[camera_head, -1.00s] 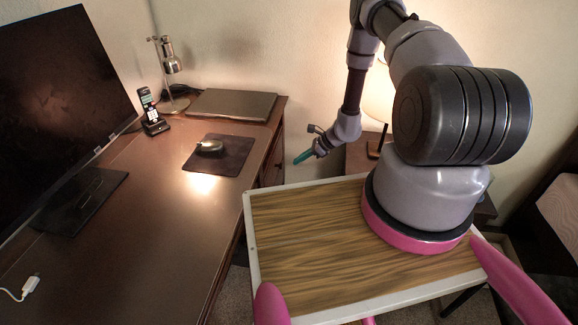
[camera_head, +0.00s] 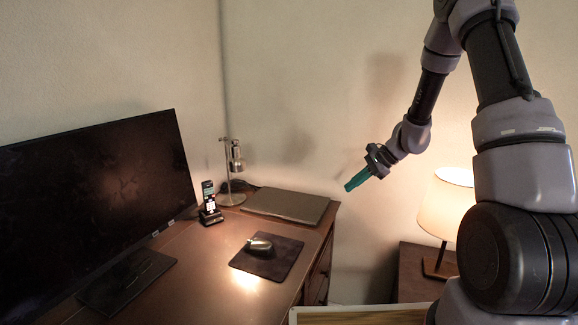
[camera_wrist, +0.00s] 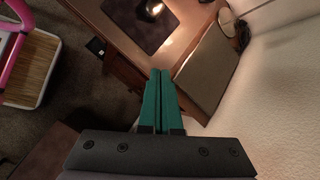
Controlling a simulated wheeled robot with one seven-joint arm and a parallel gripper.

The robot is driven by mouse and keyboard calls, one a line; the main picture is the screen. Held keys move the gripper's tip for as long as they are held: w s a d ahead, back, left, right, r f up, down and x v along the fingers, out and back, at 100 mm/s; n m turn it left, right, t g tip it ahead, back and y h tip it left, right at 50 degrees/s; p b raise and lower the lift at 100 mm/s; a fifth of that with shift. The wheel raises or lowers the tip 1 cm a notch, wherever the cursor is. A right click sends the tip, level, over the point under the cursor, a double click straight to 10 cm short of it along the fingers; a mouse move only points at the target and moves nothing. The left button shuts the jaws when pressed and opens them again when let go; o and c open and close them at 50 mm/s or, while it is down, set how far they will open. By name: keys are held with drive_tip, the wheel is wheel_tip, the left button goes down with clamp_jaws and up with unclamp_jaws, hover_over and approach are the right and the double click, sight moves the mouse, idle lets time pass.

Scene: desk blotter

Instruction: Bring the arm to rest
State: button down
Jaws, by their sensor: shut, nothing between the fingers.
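My gripper (camera_head: 357,182) is raised in the air to the right of the desk's back corner in the head view, with its teal fingers pointing down and left. In the wrist view the two teal fingers (camera_wrist: 161,75) lie side by side, shut and empty. They hang above floor level near the desk's drawer side and touch nothing that I can see. My arm reaches up and out of the top of the head view.
The brown desk (camera_head: 205,258) holds a monitor (camera_head: 100,205), a phone (camera_head: 209,204), a metal lamp (camera_head: 233,170), a closed laptop (camera_head: 288,205) and a mouse (camera_head: 259,244) on a dark pad (camera_head: 277,262). A lit table lamp (camera_head: 444,207) stands on a nightstand (camera_head: 411,270) below my arm. A wall is close behind.

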drive_tip(key=s+r+n+t+h, duration=0.1)
drive_tip(key=s+r+n, duration=0.2)
drive_tip(key=s+r, duration=0.5)
drive_tip(key=s+r+n+h, duration=0.1)
drive_tip(key=s+r+n, duration=0.3)
drive_tip(key=r, duration=0.8)
drive_tip(key=s+d+r+n+t+h, duration=0.1)
drive_tip(key=s+r, duration=0.3)
drive_tip(key=s, duration=0.4)
drive_tip(key=s+d+r+n+t+h, duration=0.2)
drive_tip(key=s+d+r+h, duration=0.1)
drive_tip(key=s, duration=0.5)
drive_tip(key=shift+s+d+r+t, duration=0.15)
drive_tip(key=shift+d+r+t, duration=0.15)
drive_tip(key=shift+r, duration=0.5)
